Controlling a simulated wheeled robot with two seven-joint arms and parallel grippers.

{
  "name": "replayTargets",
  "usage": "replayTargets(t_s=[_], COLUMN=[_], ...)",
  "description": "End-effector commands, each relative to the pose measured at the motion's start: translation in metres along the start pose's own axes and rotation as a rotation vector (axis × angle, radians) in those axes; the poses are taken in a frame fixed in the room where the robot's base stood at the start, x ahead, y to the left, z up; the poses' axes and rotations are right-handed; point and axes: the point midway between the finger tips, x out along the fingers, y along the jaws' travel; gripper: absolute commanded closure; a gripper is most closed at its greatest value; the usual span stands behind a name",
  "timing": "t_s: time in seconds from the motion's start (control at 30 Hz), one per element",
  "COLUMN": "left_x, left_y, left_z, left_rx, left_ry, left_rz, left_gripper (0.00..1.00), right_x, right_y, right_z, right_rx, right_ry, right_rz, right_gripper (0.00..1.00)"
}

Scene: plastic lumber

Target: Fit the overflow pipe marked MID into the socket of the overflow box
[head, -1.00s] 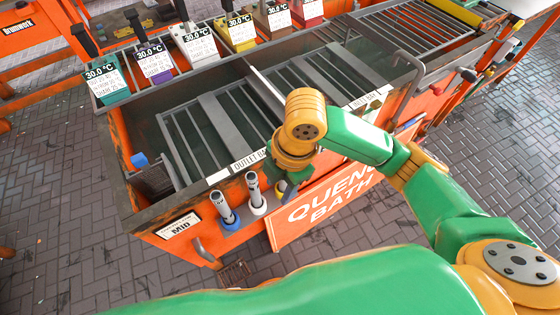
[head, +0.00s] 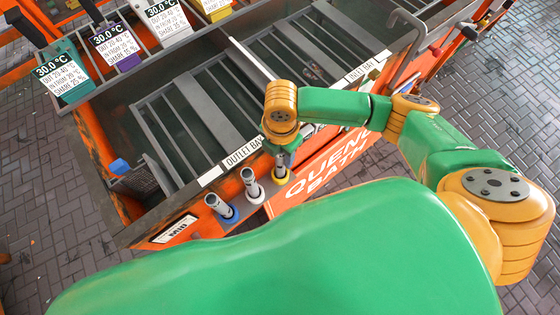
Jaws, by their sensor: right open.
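Three grey pipes stand upright in a row along the bath's near side: one with a blue collar (head: 221,207), one with a white collar (head: 252,187) and one with a yellow collar (head: 281,172). A plate reading MID (head: 175,230) is on the orange front left of them. I cannot read marks on the pipes. My right gripper (head: 283,150) is open, pointing down at the top of the yellow-collared pipe; its fingers are small and partly hidden, so contact is unclear. A mesh box (head: 140,182) with a blue knob (head: 119,167), possibly the overflow box, sits in the bath's left corner; its socket is not discernible. My left gripper is out of view.
The quench bath (head: 165,128) holds slatted racks, with a divider (head: 250,58) between outlet and inlet bays. Temperature tags (head: 62,75) line its far side. A bent grey pipe (head: 408,30) rises at the right. My green arm covers the near foreground.

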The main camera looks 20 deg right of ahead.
Motion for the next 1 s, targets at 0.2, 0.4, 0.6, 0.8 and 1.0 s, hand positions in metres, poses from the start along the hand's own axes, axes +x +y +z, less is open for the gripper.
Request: replayTargets(t_s=[0.2,0.4,0.6,0.8,1.0], left_x=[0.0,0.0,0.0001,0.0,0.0], left_y=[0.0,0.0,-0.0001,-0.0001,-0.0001], left_z=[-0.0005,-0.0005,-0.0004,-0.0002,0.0], left_rx=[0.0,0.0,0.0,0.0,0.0], left_ry=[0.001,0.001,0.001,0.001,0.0], left_rz=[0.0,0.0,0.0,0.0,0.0], left_gripper=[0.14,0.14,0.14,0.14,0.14], right_x=[0.0003,0.0,-0.0001,-0.0001,-0.0002], right_y=[0.0004,0.0004,0.0005,0.0005,0.0005], right_z=[-0.0001,-0.0001,-0.0001,-0.0001,-0.0001], right_rx=[0.0,0.0,0.001,0.001,0.001], right_ry=[0.0,0.0,0.0,0.0,0.0], right_rz=[0.001,0.001,0.002,0.002,0.002], right_gripper=[0.59,1.0,1.0,1.0,1.0])
